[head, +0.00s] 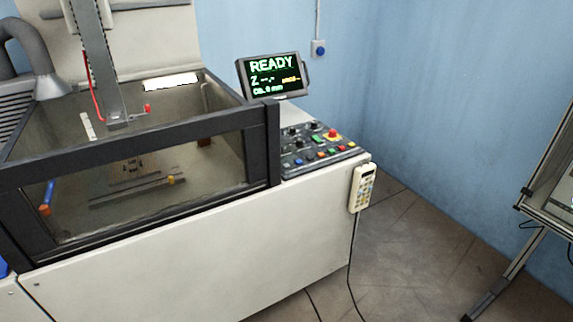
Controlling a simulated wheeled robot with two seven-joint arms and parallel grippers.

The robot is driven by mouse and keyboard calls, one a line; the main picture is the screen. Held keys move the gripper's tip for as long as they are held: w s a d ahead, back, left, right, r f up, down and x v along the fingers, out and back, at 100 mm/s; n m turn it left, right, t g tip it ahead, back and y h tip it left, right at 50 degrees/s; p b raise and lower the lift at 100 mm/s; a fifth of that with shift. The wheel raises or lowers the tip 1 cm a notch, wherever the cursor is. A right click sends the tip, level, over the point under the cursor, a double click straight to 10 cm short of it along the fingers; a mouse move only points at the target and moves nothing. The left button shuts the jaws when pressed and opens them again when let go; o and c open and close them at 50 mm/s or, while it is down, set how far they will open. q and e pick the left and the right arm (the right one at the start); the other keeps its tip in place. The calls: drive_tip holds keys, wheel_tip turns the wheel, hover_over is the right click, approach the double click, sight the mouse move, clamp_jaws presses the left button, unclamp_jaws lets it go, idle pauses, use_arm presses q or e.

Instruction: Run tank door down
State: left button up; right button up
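The tank (215,92) of the machine fills the left of the head view. Its door, a dark frame (190,128) with a clear pane, stands across the front, its top bar above the tank floor. Through the pane I see a worktable with a fixture (135,170). Right of the tank is a sloped control panel (345,150) with several coloured buttons, among them a red knob (332,134) on yellow and a green button (317,139). The button labels are too small to read. Neither of my grippers is in view.
A screen (273,76) above the panel reads READY in green. A cream handheld pendant (361,187) hangs on the cabinet's right corner, its cable running to the floor. Tiled floor (420,245) is open to the right. A metal-framed stand (545,200) is at the far right.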

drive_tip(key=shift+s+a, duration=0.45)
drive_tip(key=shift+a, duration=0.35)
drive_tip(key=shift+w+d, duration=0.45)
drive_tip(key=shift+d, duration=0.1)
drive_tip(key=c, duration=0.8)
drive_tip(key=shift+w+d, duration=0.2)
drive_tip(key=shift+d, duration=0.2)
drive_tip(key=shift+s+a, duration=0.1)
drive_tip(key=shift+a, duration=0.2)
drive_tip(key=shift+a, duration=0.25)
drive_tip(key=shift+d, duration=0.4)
